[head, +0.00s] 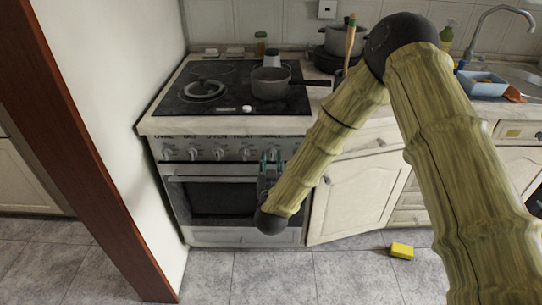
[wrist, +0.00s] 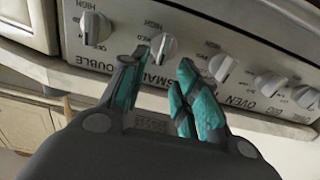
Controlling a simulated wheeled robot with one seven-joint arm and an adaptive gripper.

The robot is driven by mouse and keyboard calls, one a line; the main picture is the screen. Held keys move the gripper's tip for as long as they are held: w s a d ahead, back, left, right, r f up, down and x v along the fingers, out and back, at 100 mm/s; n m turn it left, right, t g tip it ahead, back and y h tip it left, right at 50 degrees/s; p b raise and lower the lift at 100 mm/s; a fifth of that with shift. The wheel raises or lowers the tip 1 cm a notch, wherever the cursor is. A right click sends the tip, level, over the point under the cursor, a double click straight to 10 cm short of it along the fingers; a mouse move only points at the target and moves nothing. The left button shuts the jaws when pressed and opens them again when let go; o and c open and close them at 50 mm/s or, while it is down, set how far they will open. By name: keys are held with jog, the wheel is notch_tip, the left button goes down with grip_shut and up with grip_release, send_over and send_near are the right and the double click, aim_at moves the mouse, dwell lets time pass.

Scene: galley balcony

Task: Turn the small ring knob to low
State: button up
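The small ring knob (wrist: 163,47) is a pale knob on the stove's control panel, with the partly covered word SMALL below it and HIGH and MED printed around it. Its exact setting is hard to read. My gripper (wrist: 159,66) is open, its teal-padded fingers apart just below the knob in the wrist view. The knob shows beyond the gap between the fingertips, and I see no grip on it. In the head view my gripper (head: 269,158) is at the right part of the knob row, hiding some of the panel.
The oven handle (head: 210,179) runs below the panel. A saucepan (head: 270,83) stands on the cooktop. A yellow box (head: 402,251) lies on the floor.

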aim_at(271, 153)
jog(key=shift+w, duration=1.65)
jog(key=shift+c, duration=0.3)
grip_shut()
